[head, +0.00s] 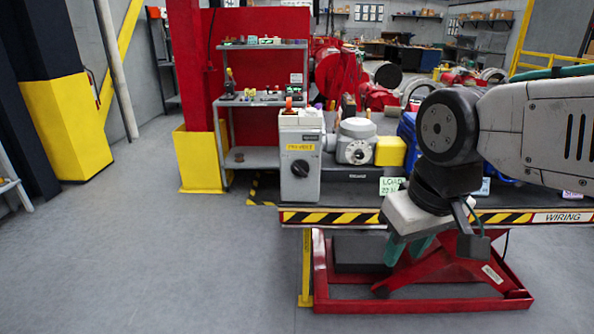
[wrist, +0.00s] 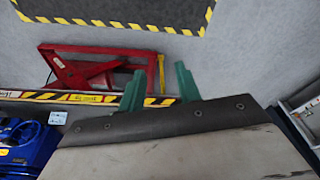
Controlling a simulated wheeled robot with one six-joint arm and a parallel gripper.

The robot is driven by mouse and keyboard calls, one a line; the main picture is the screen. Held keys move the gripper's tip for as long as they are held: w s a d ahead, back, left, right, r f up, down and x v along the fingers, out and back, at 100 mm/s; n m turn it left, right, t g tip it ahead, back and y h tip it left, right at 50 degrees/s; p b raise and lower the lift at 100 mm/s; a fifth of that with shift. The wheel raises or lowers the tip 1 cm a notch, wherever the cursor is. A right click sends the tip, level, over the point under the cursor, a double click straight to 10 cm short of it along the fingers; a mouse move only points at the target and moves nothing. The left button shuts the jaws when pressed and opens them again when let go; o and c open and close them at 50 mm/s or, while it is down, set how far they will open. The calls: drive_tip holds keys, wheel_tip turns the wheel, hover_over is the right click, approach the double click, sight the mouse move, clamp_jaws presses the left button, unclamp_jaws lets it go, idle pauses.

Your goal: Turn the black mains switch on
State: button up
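A black rotary switch (head: 300,168) sits on the front of a light grey box (head: 286,190) at the left end of the lift table in the head view. It is too small to tell which way its handle points. A yellow label (head: 299,147) is above it. My gripper (head: 408,250) points down in front of the table's edge, well right of and below the switch. In the wrist view my gripper's green fingers (wrist: 159,85) stand apart with nothing between them. The switch is not in the wrist view.
A grey actuator with a round housing (head: 356,142) and yellow end (head: 390,151) stands right of the box. The table's striped edge (head: 345,217) runs along the front, above a red lift frame (head: 430,305). A blue case (wrist: 27,148) shows in the wrist view. The floor at left is clear.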

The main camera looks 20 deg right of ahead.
drive_tip(key=w+a+f+n+t, duration=0.1)
drive_tip(key=w+f+t, duration=0.15)
drive_tip(key=w, duration=0.75)
drive_tip(key=w+f+n+t, duration=0.1)
drive_tip(key=w+n+t, duration=0.15)
drive_tip(key=w, duration=0.75)
drive_tip(key=w+a+f+n+t, duration=0.15)
drive_tip(key=w+t, duration=0.25)
drive_tip(key=w, duration=0.6)
drive_tip(key=n+t, duration=0.1)
drive_tip(key=t, duration=0.3)
approach(300, 172)
drive_tip(key=f, duration=0.1)
drive_tip(key=w+n+t, duration=0.1)
drive_tip(key=w+t, duration=0.1)
drive_tip(key=w+f+n+t, duration=0.1)
drive_tip(key=w+t, duration=0.1)
drive_tip(key=w, duration=0.1)
drive_tip(key=w+f+t, duration=0.1)
drive_tip(key=w+t, duration=0.1)
drive_tip(key=w, duration=0.1)
drive_tip(key=shift+w+n+h, duration=0.1)
drive_tip(key=shift+n+h, duration=0.3)
clamp_jaws()
